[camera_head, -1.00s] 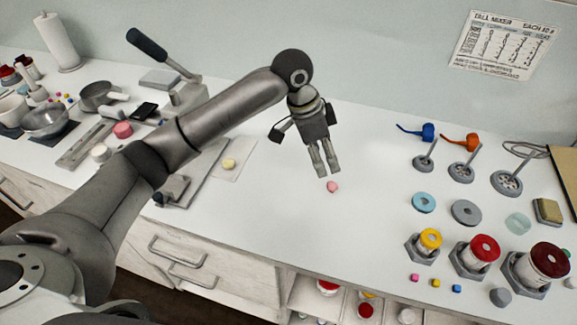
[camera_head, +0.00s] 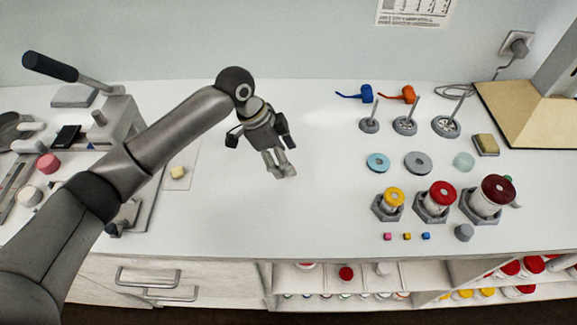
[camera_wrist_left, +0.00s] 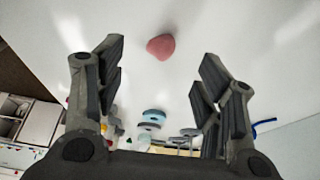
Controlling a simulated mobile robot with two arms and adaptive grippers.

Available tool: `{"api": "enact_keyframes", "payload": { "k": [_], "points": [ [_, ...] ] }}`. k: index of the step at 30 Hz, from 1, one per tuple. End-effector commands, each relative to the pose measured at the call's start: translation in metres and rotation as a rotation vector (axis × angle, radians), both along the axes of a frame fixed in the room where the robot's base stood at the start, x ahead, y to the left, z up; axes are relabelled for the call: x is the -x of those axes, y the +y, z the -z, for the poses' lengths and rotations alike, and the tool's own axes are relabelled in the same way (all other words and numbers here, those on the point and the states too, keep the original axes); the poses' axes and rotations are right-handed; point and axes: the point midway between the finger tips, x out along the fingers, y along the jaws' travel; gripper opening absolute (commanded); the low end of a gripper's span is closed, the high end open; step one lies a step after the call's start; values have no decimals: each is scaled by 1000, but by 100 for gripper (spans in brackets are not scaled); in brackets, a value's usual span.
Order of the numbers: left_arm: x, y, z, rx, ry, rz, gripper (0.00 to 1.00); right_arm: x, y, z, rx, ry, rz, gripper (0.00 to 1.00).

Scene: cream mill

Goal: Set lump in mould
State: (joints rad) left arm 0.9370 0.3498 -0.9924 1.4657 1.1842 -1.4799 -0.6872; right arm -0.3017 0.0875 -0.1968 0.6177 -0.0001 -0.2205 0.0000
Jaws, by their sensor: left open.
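A small rounded pink lump (camera_wrist_left: 161,46) lies on the white worktop in the left wrist view, beyond and between the fingertips of my left gripper (camera_wrist_left: 162,62). The fingers are wide apart with nothing between them. In the head view my left gripper (camera_head: 282,172) points down over the open counter, and the pink lump is hidden behind it. A pale yellow lump (camera_head: 178,172) sits on a light card left of the gripper. I cannot tell which thing is the mould. My right gripper is out of view.
A lever press (camera_head: 110,125) stands at the left, partly behind my arm. Jars with yellow (camera_head: 394,196), red (camera_head: 442,194) and dark red (camera_head: 498,190) lids stand at the right, near discs and mixer heads. The counter between is clear.

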Motion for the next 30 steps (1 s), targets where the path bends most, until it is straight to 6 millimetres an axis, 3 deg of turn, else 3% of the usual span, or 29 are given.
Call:
{"api": "enact_keyframes", "payload": {
  "k": [1, 6, 14, 24, 30],
  "points": [
    [1, -3, 5, -1, 5, 1, 62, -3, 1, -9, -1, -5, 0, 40],
    [1, -10, 25, 0, 3, 1, 62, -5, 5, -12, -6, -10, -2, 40],
    [0, -11, 29, 0, 0, 1, 62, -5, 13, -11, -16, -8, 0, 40],
    [0, -11, 29, 0, 0, 1, 21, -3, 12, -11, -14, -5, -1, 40],
    [0, -11, 29, 0, 0, 1, 18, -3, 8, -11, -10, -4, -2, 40]
  ]
}}
